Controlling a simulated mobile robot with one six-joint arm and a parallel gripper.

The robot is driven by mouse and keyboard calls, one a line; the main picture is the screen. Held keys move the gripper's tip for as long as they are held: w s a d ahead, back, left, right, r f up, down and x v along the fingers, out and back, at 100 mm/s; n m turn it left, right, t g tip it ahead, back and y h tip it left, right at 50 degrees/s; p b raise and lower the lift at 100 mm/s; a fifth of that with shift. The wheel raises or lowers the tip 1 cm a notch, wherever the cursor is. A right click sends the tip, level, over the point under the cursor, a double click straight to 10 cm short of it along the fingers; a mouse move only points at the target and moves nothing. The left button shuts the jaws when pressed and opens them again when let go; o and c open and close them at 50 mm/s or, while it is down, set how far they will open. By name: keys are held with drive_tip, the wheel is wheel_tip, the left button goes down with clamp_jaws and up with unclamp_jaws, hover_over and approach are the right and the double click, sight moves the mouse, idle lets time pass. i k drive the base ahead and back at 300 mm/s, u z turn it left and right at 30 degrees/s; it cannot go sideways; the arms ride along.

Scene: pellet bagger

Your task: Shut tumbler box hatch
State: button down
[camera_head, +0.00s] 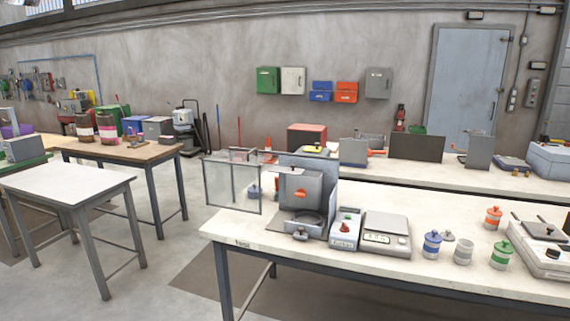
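A grey box-like machine (325,165) stands at the left end of the long white bench (460,272); I take it to be the tumbler box. A clear framed panel (232,187), which looks like its hatch, stands swung out to the left, past the bench's end. The box's front is open, showing a grey drum-like part (300,188) with an orange piece and a round base below. The hinge line is too small to make out. My gripper is not in view.
A small red-buttoned control unit (345,230) and a scale (386,238) stand right of the box. Several small jars (432,243) stand farther right. Open floor (185,258) lies between the bench and a white-topped table (68,183).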

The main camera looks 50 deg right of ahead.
sight(291, 170)
drive_tip(key=u, duration=0.05)
drive_tip(key=i, duration=1)
drive_tip(key=z, duration=0.05)
